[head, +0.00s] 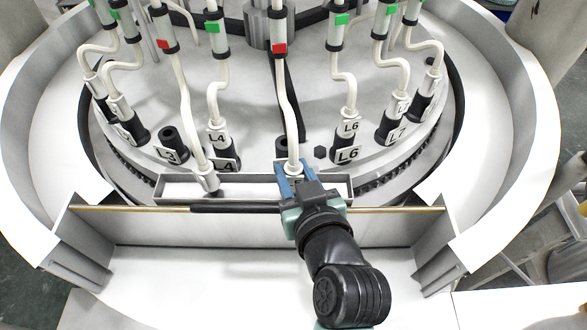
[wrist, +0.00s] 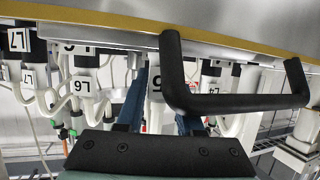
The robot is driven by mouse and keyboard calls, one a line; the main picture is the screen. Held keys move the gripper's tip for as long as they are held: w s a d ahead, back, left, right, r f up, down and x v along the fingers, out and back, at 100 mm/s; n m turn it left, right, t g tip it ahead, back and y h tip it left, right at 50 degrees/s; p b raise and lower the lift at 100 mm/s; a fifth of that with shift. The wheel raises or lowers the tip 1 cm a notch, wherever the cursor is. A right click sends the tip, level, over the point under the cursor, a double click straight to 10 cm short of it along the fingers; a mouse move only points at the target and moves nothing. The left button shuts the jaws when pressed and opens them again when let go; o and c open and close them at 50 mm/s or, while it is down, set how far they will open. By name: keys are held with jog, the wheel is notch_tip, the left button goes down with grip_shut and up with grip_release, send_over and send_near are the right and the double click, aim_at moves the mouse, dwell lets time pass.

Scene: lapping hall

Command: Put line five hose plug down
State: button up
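The line five hose plug (head: 293,167) is a pale plug on a white hose with a red-marked fitting above. My gripper (head: 296,174) has its blue fingers on either side of it and looks shut on it, at the back edge of the grey tray (head: 259,199). In the wrist view the plug (wrist: 155,98), with a "5" label, shows between the fingers (wrist: 160,100); a black handle hides part of the right finger. The black socket (head: 282,146) behind the plug is partly hidden by the hose. The plug's lower end is hidden.
Another white plug (head: 208,181) stands in the tray's left part, with the empty L3 socket (head: 171,142) behind. Plugged L4 (head: 219,137) and L6 (head: 350,128) lines flank the middle. A gold-edged front panel (head: 150,224) with a black handle (wrist: 250,101) lies below my gripper.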

jog(key=o, duration=0.4)
jog(key=shift+r, duration=0.2)
jog(key=shift+s+d, duration=0.1)
jog(key=shift+s, duration=0.15)
jog(key=p+v, duration=0.4)
jog(key=v, duration=0.7)
jog(key=shift+s, duration=0.25)
jog(key=shift+r, duration=0.2)
